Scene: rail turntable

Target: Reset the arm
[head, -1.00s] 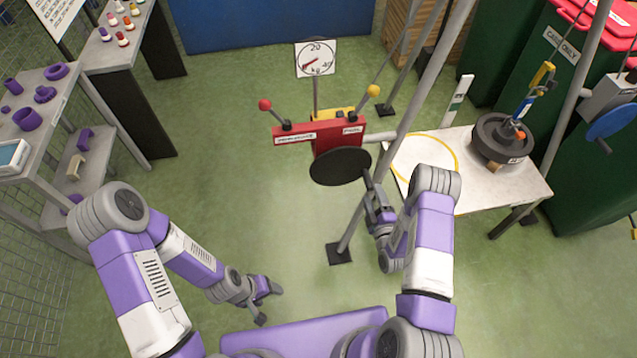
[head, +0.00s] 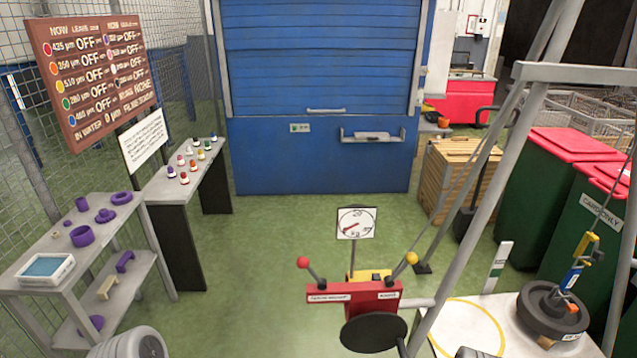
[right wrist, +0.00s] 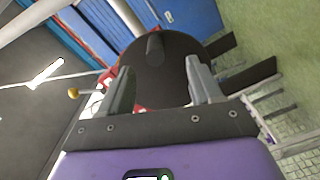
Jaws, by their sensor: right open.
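A red control box (head: 352,294) with two labels stands in the lower middle of the head view. A red-knobbed lever (head: 303,263) leans left on it and a yellow-knobbed lever (head: 411,258) leans right. A black disc (head: 374,333) sits in front of the box. A white dial (head: 356,223) stands behind it. In the right wrist view my right gripper (right wrist: 158,68) is open, its fingers apart in front of the disc (right wrist: 178,85). A dark stub (right wrist: 155,48) shows between them; contact cannot be told. My left gripper is out of view.
A sloping grey frame (head: 470,200) rises right of the box. A pale table (head: 470,318) with a black weight (head: 553,312) is at the lower right. Shelves (head: 75,255) with purple parts stand left. Green floor (head: 260,240) is clear between.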

